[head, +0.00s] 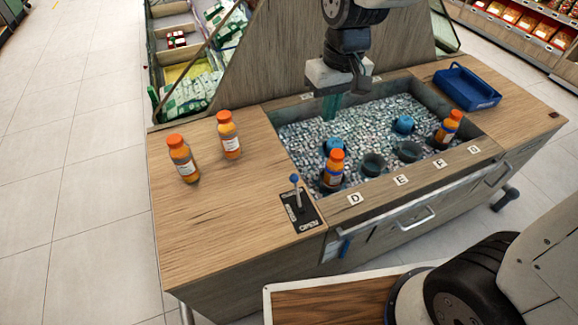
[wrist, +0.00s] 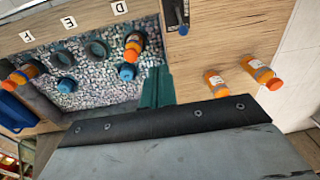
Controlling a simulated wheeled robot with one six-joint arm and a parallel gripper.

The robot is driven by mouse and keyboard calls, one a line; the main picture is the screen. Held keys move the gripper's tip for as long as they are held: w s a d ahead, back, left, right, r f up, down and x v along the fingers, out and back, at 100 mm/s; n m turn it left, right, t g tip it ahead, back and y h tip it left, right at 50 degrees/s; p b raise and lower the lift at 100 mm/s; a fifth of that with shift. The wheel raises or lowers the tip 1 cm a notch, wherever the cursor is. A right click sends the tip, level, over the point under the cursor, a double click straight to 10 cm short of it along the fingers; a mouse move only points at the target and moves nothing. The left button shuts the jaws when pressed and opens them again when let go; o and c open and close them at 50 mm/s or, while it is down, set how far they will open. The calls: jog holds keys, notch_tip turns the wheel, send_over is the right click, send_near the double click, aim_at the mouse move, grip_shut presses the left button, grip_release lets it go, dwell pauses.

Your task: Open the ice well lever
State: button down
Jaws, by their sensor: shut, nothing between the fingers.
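The ice well lever (head: 298,194) is a thin metal stick with a blue knob, on a black plate on the counter left of the well. It stands near upright, leaning slightly toward the back, away from the word OPEN at the plate's near end. Its blue knob also shows at the top of the wrist view (wrist: 183,29). The ice well (head: 292,133) is a sunken bin full of ice chunks. My gripper (head: 331,107) hangs over the back of the well, behind and right of the lever and apart from it. Its green fingers (wrist: 157,88) are shut and empty.
Two orange juice bottles (head: 182,158) (head: 229,134) stand on the left counter. Two more (head: 333,170) (head: 447,128) stand in the well, with blue round objects (head: 403,124) and dark empty holders (head: 408,151). A blue tray (head: 466,88) sits back right. The counter around the lever is clear.

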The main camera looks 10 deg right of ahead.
aim_at(297, 192)
jog(key=w+a+f+n, duration=0.1)
jog(key=w+a+f, duration=0.4)
jog(key=a+f, duration=0.4)
jog(key=shift+a+f+n+g, duration=0.15)
jog(key=shift+f+n+g, duration=0.2)
jog(key=shift+f, duration=0.6)
jog(key=f, duration=0.9)
jog(key=shift+a+f, duration=0.2)
jog(key=shift+a, duration=0.05)
jog(key=shift+s+d+f, duration=0.1)
jog(key=shift+s+f, duration=0.15)
jog(key=shift+s+d+r, duration=0.35)
jog(key=shift+s+d, duration=0.05)
jog(key=shift+s, duration=0.35)
jog(key=shift+s+d+r, duration=0.3)
jog(key=shift+s+d, duration=0.05)
jog(key=shift+s, duration=0.35)
